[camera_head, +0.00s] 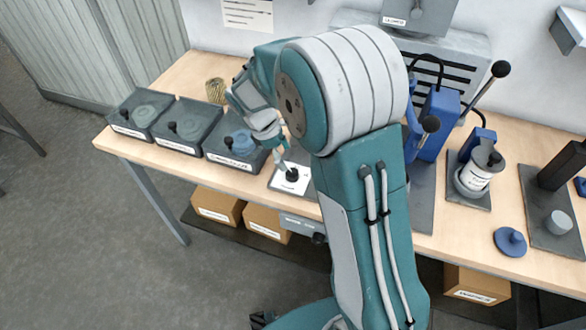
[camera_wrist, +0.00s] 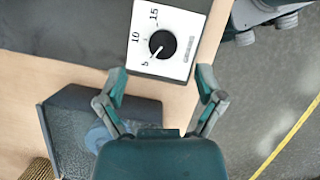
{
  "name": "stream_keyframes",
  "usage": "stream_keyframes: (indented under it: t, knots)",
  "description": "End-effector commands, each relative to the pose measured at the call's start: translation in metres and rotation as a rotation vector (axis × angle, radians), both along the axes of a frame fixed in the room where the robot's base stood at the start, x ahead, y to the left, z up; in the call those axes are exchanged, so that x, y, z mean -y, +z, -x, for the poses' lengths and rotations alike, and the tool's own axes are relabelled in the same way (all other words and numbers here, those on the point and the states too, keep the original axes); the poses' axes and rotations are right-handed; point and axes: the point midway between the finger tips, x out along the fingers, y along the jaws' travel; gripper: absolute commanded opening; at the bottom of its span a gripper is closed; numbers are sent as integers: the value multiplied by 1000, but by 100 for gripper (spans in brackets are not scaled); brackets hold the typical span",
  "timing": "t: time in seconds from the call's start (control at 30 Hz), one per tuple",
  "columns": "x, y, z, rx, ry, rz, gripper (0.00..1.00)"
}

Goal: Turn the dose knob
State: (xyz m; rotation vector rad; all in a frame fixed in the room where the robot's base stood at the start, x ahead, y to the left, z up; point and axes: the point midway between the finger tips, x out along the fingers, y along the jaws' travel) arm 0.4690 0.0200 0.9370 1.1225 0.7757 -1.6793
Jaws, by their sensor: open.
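The dose knob (camera_wrist: 162,44) is a round black knob on a white dial plate (camera_wrist: 185,20) marked 5, 10 and 15. Its pale pointer line points towards the 5. The knob also shows in the head view (camera_head: 292,176), on its plate (camera_head: 283,186) near the table's front edge. My gripper (camera_wrist: 161,76) is open and empty. In the wrist view its two fingers are spread either side of the knob's line, with the knob just beyond the fingertips. In the head view my gripper (camera_head: 282,157) is close over the knob; whether it touches cannot be told.
Several dark grey trays (camera_head: 178,135) with round parts stand left of the dial on the wooden table (camera_head: 230,69). On the right are a blue device (camera_head: 436,125), a canister (camera_head: 478,170) and a blue lid (camera_head: 510,241).

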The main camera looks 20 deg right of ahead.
Motion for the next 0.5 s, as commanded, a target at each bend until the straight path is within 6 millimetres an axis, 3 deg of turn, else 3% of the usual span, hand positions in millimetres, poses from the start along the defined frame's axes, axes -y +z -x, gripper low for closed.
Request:
stream_keyframes:
  t: [0.23, 0.5]
  knots:
    - [13, -41, 7, -2, 1, 1, 87]
    - [22, -59, 9, 1, 0, -2, 87]
